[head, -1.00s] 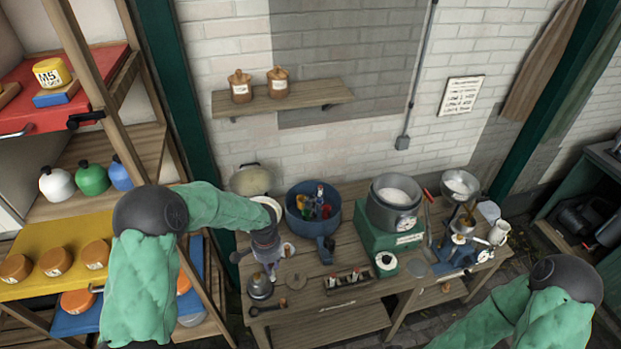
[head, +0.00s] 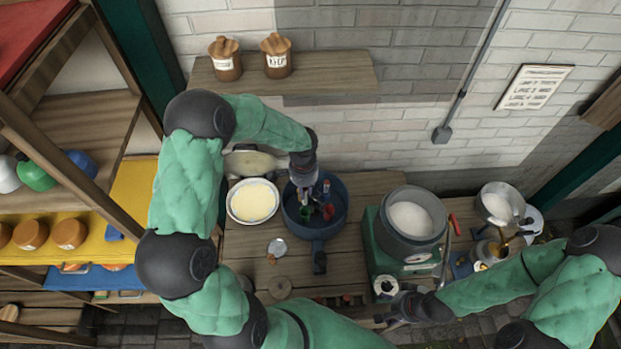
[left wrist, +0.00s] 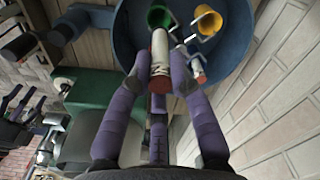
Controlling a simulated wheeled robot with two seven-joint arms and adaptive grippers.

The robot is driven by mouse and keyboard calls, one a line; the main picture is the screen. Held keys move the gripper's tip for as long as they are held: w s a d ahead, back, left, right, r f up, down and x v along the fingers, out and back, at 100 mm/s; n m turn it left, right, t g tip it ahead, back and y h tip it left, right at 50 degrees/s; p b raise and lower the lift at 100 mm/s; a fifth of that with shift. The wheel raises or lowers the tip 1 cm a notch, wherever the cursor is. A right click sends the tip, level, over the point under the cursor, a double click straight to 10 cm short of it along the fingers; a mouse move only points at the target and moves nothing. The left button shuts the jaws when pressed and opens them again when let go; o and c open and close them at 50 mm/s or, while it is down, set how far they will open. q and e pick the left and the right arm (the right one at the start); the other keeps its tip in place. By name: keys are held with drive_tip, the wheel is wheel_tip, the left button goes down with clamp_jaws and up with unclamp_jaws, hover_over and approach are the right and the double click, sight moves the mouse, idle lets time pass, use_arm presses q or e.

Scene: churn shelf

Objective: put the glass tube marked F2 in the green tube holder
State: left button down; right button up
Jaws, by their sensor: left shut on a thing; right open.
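My left gripper (head: 308,188) reaches down over the blue pan (head: 337,224). In the left wrist view the gripper (left wrist: 160,82) is shut on a glass tube (left wrist: 160,62) with a pale label and a red end; its mark is too small to read surely. The green tube holder (left wrist: 160,17) is in the pan just beyond the tube's far end; it also shows in the head view (head: 306,212). I cannot tell whether the tube touches it. A yellow holder (left wrist: 208,22) is beside it. My right gripper (head: 398,308) is open at the table's front edge.
A red holder (head: 328,212) is also in the blue pan. A bowl of yellow stuff (head: 253,202) stands left of the pan. A large grey pot (head: 412,218) on a green base stands to the right. A wall shelf (head: 345,72) is above.

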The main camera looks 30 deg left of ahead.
sight(304, 206)
use_arm(q)
drive_tip(key=shift+s+f, duration=0.25)
drive_tip(key=shift+f, duration=0.1)
drive_tip(key=shift+w+f+b, duration=0.15)
drive_tip(key=shift+f+b, duration=0.75)
drive_tip(key=shift+f, duration=0.55)
use_arm(e)
wheel_tip(304, 206, down, 2)
drive_tip(key=shift+s+f, duration=0.1)
drive_tip(key=shift+s, duration=0.05)
use_arm(q)
drive_tip(key=shift+b, duration=0.4)
use_arm(e)
drive_tip(key=shift+f, duration=0.25)
use_arm(q)
drive_tip(key=shift+f, duration=0.1)
use_arm(e)
drive_tip(key=shift+f, duration=0.2)
use_arm(q)
drive_tip(key=shift+f+b, duration=0.3)
drive_tip(key=shift+b, duration=0.15)
use_arm(e)
drive_tip(key=shift+f, duration=0.3)
use_arm(q)
drive_tip(key=shift+f+b, duration=2.75)
drive_tip(key=shift+f, duration=0.2)
use_arm(e)
drive_tip(key=shift+f, duration=2.7)
